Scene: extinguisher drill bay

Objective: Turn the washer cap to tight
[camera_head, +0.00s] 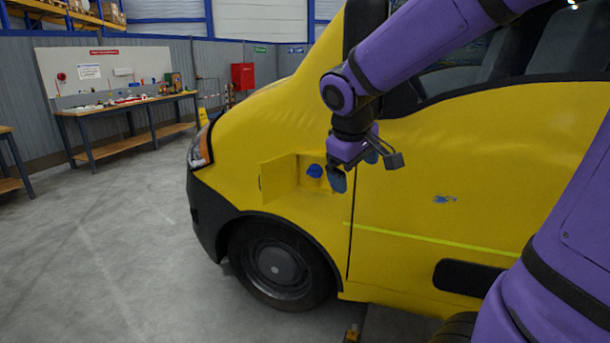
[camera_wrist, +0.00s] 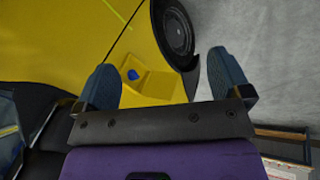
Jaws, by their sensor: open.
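The blue washer cap (camera_head: 315,171) sits in a recess in the yellow van's side, behind an open yellow flap (camera_head: 278,178). It also shows in the wrist view as a small blue spot (camera_wrist: 132,74). How tight it is cannot be told. My gripper (camera_head: 352,175) is just to the right of the cap in the head view, apart from it. In the wrist view its two blue-grey fingers (camera_wrist: 165,85) are spread wide with nothing between their tips, and the cap shows in the gap, nearer the left finger.
The yellow van (camera_head: 440,150) fills the middle and right, with its front wheel (camera_head: 280,262) below the recess. The open flap stands out left of the cap. A workbench (camera_head: 125,105) with tools is at the far left. The grey floor between is clear.

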